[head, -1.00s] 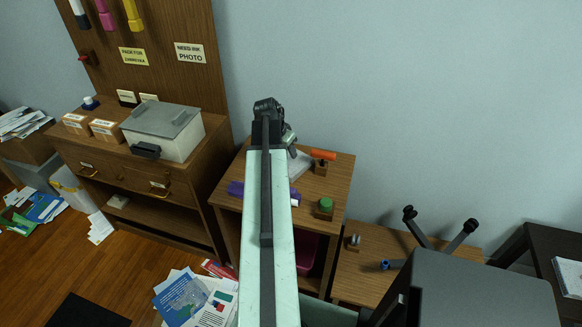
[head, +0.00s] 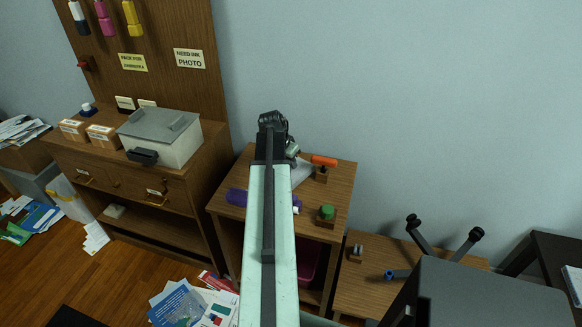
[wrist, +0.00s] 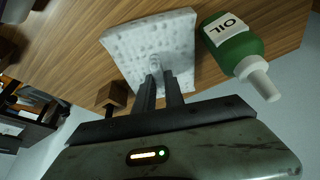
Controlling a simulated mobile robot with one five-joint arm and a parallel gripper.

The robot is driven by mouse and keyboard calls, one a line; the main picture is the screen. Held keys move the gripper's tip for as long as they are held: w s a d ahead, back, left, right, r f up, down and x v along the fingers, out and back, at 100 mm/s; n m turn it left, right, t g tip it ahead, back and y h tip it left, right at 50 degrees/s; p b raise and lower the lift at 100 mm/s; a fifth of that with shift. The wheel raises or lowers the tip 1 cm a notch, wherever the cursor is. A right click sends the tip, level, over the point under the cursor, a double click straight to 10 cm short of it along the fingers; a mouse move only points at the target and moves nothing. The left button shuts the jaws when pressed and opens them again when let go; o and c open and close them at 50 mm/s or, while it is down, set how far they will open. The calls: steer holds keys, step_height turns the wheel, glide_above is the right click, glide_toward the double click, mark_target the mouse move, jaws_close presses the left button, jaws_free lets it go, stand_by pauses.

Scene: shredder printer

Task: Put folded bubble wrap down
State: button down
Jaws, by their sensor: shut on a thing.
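The folded bubble wrap (wrist: 150,45) is a white, dimpled, squarish pad. In the wrist view my gripper (wrist: 159,82) is shut on its near edge. The pad is over the wooden top of a small table (head: 342,182); I cannot tell whether it touches the wood. In the head view a pale part of the wrap (head: 302,172) shows just right of my gripper (head: 291,150), and my arm hides the rest.
A green oil bottle (wrist: 240,45) lies close to the wrap's right side in the wrist view. The tabletop also holds an orange object (head: 323,160), a green-topped item (head: 326,212) and a purple object (head: 237,197). A cabinet with a grey-lidded box (head: 163,135) stands left.

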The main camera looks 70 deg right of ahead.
steer(key=shift+r+p, duration=0.4)
steer(key=a, duration=0.2)
steer(key=w+a, duration=0.1)
steer(key=a, duration=0.1)
steer(key=shift+w+a+r, duration=0.15)
steer(key=shift+a+r, duration=0.05)
steer(key=shift+a, duration=0.05)
step_height(320, 180, up, 14)
steer(key=p, duration=1.4)
steer(key=shift+d, duration=0.35)
steer(key=shift+f, duration=0.15)
